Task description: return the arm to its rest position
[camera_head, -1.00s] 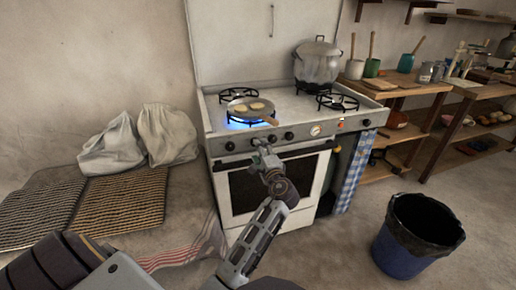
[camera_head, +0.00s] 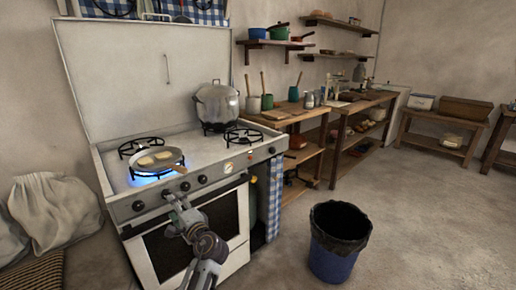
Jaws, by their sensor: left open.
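My left gripper (camera_head: 176,204) is in front of the stove's (camera_head: 200,138) control panel, close to the knobs. Its jaws are open and I see nothing between them. My left forearm comes up from the bottom of the picture. My right gripper is not in view. A frying pan (camera_head: 164,169) with pale food pieces (camera_head: 154,158) in it sits on the front left burner, where a blue flame shows under it. Its wooden handle points to the front right, just above the gripper.
A lidded pot (camera_head: 217,104) stands on a back burner. A blue bin (camera_head: 333,254) with a black liner stands on the floor at the right. Wooden tables (camera_head: 290,117) with kitchenware line the wall. Sacks (camera_head: 55,209) lie at the left.

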